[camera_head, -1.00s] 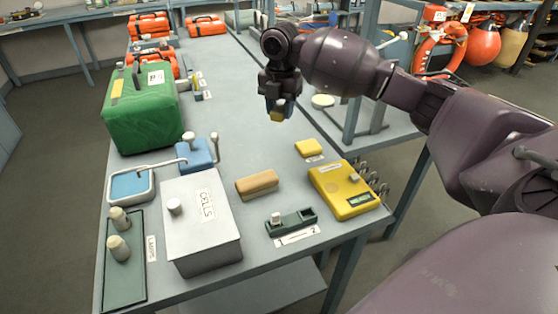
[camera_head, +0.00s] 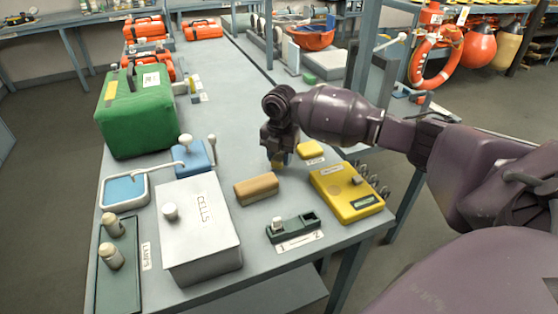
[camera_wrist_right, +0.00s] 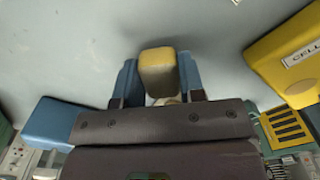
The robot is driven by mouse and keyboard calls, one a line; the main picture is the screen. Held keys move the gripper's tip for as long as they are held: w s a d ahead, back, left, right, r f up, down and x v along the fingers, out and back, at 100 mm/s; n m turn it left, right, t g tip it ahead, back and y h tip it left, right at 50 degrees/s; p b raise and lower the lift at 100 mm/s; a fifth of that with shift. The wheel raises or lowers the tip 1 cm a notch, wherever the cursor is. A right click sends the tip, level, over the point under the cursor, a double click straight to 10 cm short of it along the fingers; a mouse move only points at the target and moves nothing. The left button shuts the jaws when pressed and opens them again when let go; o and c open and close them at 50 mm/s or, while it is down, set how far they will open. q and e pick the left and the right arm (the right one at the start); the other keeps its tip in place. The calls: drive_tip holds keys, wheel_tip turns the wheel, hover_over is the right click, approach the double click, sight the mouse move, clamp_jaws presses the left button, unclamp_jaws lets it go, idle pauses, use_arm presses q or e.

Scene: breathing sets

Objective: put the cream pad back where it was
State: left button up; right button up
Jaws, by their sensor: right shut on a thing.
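My right gripper (camera_head: 278,162) is low over the table, between the tan block (camera_head: 256,188) and the small yellow block (camera_head: 311,150). In the right wrist view its blue fingers (camera_wrist_right: 157,75) are shut on a small pad (camera_wrist_right: 157,66) with a yellow-tan face. A paler cream part shows below that face, mostly hidden by the gripper. In the head view the held pad is mostly hidden. I cannot tell whether it touches the table. No other cream pad shows clearly. My left gripper is out of view.
The yellow case (camera_head: 345,190) is to the right, with coils at its edge. A white box (camera_head: 198,225), a dark green two-slot holder (camera_head: 293,227), a blue box (camera_head: 195,155) and a green case (camera_head: 140,110) stand nearby. Bare table lies beyond the gripper.

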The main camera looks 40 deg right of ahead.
drive_tip(key=shift+f, duration=0.75)
drive_tip(key=shift+f, duration=0.15)
drive_tip(key=o, duration=0.8)
drive_tip(key=shift+o, duration=0.2)
